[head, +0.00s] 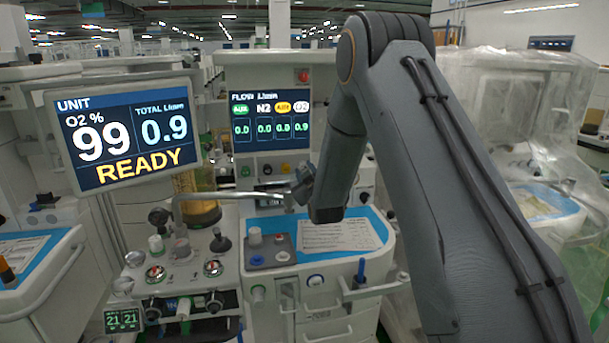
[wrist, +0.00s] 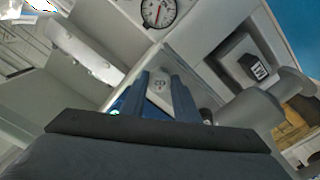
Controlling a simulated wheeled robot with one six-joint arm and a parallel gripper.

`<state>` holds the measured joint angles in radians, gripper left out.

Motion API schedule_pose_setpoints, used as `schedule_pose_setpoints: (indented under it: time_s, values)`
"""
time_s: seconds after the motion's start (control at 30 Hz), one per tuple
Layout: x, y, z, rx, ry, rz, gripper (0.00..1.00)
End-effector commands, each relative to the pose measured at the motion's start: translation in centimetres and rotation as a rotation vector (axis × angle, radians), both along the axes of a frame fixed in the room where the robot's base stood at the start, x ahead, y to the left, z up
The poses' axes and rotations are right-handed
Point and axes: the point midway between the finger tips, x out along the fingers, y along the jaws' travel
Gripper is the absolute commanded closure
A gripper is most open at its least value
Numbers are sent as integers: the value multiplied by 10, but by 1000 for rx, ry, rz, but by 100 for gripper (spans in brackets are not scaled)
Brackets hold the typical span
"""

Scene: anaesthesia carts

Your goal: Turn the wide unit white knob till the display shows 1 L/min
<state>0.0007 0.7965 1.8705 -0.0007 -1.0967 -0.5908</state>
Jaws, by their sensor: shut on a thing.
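In the wrist view, the two blue-grey fingers of my gripper (wrist: 167,88) are shut on a pale knob (wrist: 160,84) with dark marks on its face. In the head view, my arm comes down in front of the wide unit and hides the knob and fingertips. The wide unit's flow display (head: 270,115) has four columns, reading 0.0, 0.0, 0.0 and 0.9 under the white O2 label. The tilted display (head: 127,132) on the left reads O2 99 %, total 0.9 L/min and READY.
A round dial gauge (wrist: 158,11) is close beyond the fingers in the wrist view. A bent metal bar (head: 225,197) crosses in front of the unit. A blue-topped worktop (head: 372,222) with a paper sheet is below. A plastic-draped cart (head: 515,110) stands at right.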

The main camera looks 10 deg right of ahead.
Motion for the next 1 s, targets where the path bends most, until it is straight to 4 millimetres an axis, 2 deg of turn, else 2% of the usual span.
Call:
schedule_pose_setpoints:
  time_s: [0.57,0.6,0.7,1.0]
  values:
    - [0,0,-1,-38,4,0,95]
    - [0,0,-1,-38,3,1,69]
    - [0,0,-1,-38,3,1,53]
    - [-1,0,0,-37,1,0,53]
